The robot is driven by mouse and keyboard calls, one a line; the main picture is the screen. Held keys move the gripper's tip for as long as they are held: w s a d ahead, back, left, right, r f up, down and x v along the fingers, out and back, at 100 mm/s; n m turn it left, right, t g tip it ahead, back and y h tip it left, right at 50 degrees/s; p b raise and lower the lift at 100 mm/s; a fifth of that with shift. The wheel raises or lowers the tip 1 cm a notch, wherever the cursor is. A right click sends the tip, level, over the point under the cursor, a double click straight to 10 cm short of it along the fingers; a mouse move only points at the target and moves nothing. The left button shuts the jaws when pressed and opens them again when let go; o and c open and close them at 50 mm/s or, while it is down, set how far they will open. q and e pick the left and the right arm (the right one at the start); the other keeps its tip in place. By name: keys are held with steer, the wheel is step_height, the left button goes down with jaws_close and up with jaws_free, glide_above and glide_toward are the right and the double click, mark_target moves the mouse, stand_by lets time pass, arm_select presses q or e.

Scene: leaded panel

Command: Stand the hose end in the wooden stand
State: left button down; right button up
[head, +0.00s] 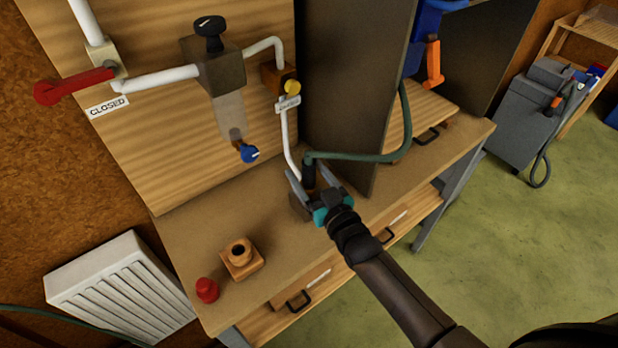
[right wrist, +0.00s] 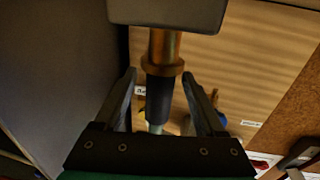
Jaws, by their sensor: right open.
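The wooden stand (head: 240,262), a small orange-brown block with a dark round hole on top, sits on the bench, left of my right gripper. The hose end (head: 309,173) is a black sleeve joined to the green hose (head: 365,156). In the right wrist view the black sleeve (right wrist: 160,98) has a brass collar and tube meeting a grey block (right wrist: 165,12); I cannot tell how they are joined. My right gripper (head: 306,180) is open, with its fingers on either side of the sleeve. Gaps show on both sides in the right wrist view. My left gripper is not seen.
A red knob-shaped piece (head: 206,290) stands left of the wooden stand. A white pipe (head: 289,140) comes down close to my gripper, and a tall dark panel (head: 352,80) stands behind. The bench between gripper and stand looks clear.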

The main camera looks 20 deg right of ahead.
steer(key=shift+w+a, duration=0.25)
steer(key=shift+w, duration=1.05)
jaws_close()
